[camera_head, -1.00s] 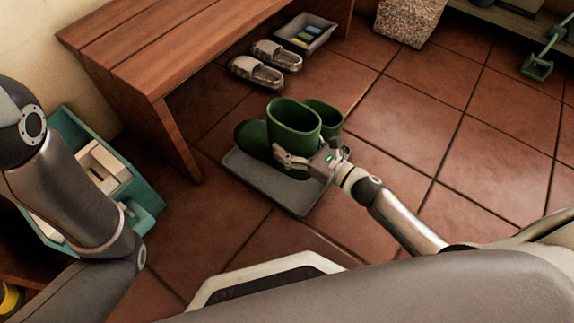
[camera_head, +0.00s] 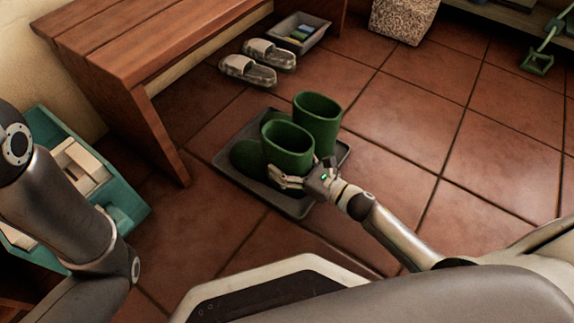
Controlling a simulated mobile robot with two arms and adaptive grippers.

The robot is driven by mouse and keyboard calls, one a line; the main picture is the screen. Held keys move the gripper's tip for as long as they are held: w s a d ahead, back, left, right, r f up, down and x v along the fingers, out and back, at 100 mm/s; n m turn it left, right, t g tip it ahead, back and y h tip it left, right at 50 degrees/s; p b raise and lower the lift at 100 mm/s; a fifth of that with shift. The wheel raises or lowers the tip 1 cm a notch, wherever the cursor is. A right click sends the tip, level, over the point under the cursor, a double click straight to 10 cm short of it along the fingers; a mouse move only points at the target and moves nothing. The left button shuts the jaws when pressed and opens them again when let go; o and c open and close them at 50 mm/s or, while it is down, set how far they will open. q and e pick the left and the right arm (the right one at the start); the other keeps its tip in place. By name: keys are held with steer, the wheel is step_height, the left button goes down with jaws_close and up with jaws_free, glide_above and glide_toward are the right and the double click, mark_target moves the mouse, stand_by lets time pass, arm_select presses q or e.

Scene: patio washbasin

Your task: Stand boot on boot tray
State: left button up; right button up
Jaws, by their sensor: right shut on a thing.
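Two green boots show in the head view. The nearer boot (camera_head: 287,150) is upright on or just above the grey boot tray (camera_head: 292,207), its toe pointing left. Whether the nearer sole touches the tray cannot be told. My left arm comes in at the left; its gripper is not clearly visible.
A wooden bench (camera_head: 130,75) stands at the upper left. A teal crate (camera_head: 125,205) is at the left. The tiled floor right of the tray is clear.

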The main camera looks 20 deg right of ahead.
steer(key=shift+f, duration=0.1)
steer(key=shift+f, duration=0.15)
steer(key=o, duration=1.6)
